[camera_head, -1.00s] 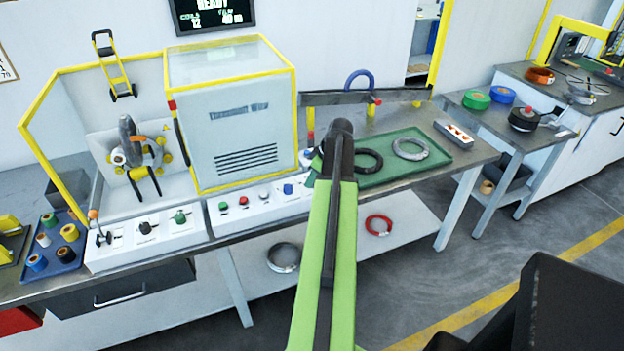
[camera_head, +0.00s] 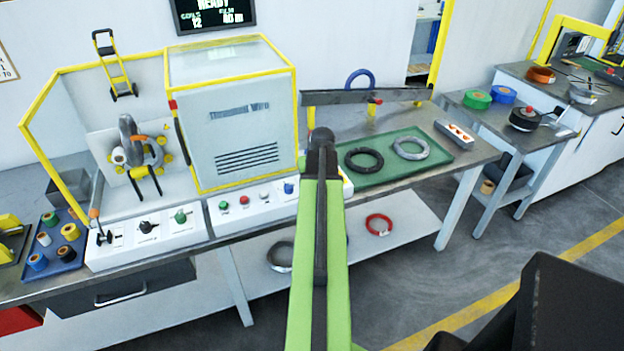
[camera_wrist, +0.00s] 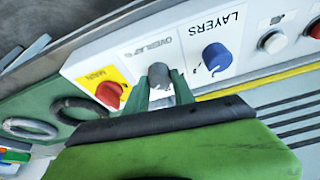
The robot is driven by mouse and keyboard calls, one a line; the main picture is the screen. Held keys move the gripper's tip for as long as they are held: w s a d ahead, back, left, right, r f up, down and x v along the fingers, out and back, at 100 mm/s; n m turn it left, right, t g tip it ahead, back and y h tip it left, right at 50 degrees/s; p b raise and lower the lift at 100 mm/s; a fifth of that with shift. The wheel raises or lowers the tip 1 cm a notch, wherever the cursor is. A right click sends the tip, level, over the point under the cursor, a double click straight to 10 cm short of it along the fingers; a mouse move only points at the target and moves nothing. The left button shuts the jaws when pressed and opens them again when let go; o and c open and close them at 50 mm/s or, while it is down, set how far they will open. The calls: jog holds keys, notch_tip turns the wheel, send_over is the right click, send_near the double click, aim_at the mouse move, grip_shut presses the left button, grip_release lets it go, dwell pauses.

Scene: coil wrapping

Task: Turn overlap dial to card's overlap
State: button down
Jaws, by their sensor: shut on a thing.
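The overlap dial (camera_wrist: 160,76) is a grey knob under the printed word OVERLAP, seen in the wrist view. My gripper (camera_wrist: 161,92) has its green fingers on either side of this knob and is shut on it. The dial's pointer and scale marks cannot be read. In the head view my arm covers the dial and the fingertips. No card with a readable overlap value shows.
The blue LAYERS dial (camera_wrist: 217,57) sits right beside the overlap dial, and the red MAIN switch (camera_wrist: 109,93) is on its other side. A green tray (camera_head: 425,172) with two coils lies right of my arm. The yellow-framed cabinet (camera_head: 240,120) stands left.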

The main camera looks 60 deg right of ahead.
jog(key=shift+a+m+g, duration=0.15)
jog(key=shift+m+g, duration=0.15)
jog(key=shift+m, duration=0.7)
jog(key=c, duration=1.1)
grip_release()
jog(key=shift+o, duration=0.2)
jog(key=p+v, duration=1.6)
jog(key=v, duration=0.1)
jog(key=shift+a, duration=0.35)
jog(key=shift+r, duration=0.1)
